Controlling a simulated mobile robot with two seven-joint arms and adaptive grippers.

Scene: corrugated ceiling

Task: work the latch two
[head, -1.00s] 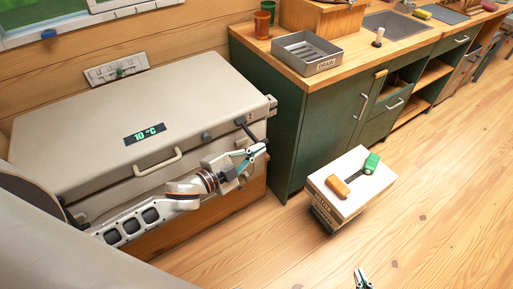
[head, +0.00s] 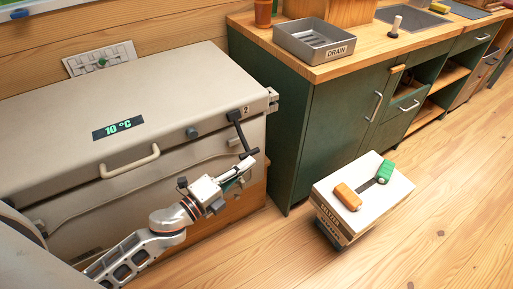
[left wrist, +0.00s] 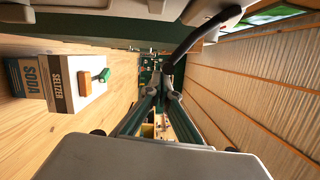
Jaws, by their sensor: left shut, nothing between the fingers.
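Latch two is a black lever (head: 239,132) below the "2" label on the front right of the beige chest (head: 70,115). It hangs downward with a crosswise grip at its lower end. My left gripper (head: 248,166) is shut and empty just below that grip. In the left wrist view the black lever (left wrist: 205,38) comes down from the upper right and ends close to the fingertips of my left gripper (left wrist: 162,88). I cannot tell whether they touch. My right gripper is not in view.
A beige handle (head: 130,163) and a grey knob (head: 192,132) are on the chest's front. A green cabinet (head: 330,125) stands to its right. A box (head: 365,205) with an orange and a green block on top stands on the floor. Floor at lower right is clear.

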